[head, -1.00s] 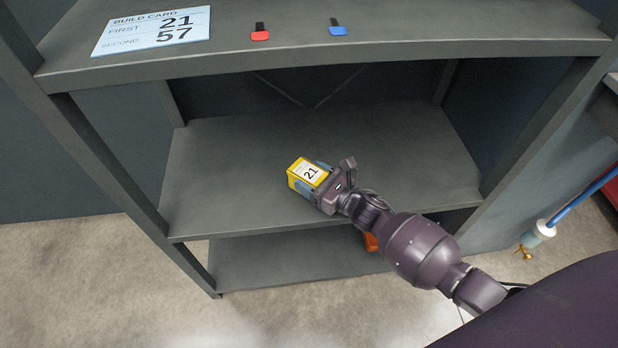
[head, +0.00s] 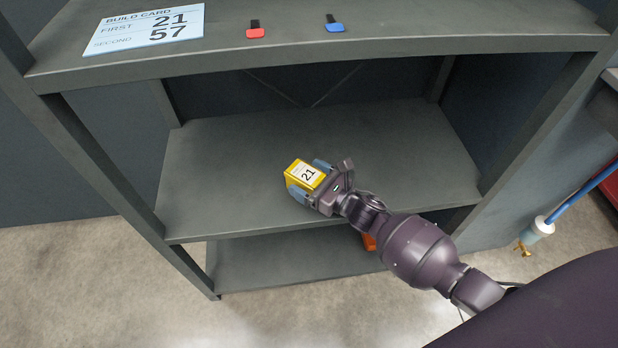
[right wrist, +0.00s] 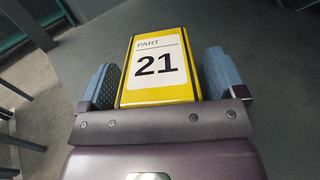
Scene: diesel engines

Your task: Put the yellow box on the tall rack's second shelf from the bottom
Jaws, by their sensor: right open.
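The yellow box (head: 305,175) has a white label reading 21. It sits on the middle shelf (head: 230,150) of the tall grey rack, the second from the bottom of those in view, near the front edge. My right gripper (head: 311,181) is around the box with its jaws open. In the right wrist view the box (right wrist: 158,68) stands between the two blue finger pads (right wrist: 160,80), with a small gap on each side. The underside of the box is hidden. My left gripper is not in view.
The top shelf (head: 400,35) holds a build card (head: 146,29), a red tag (head: 255,33) and a blue tag (head: 335,27). A lower shelf (head: 290,262) lies beneath, with an orange object (head: 369,242) partly behind my arm. The middle shelf is otherwise clear.

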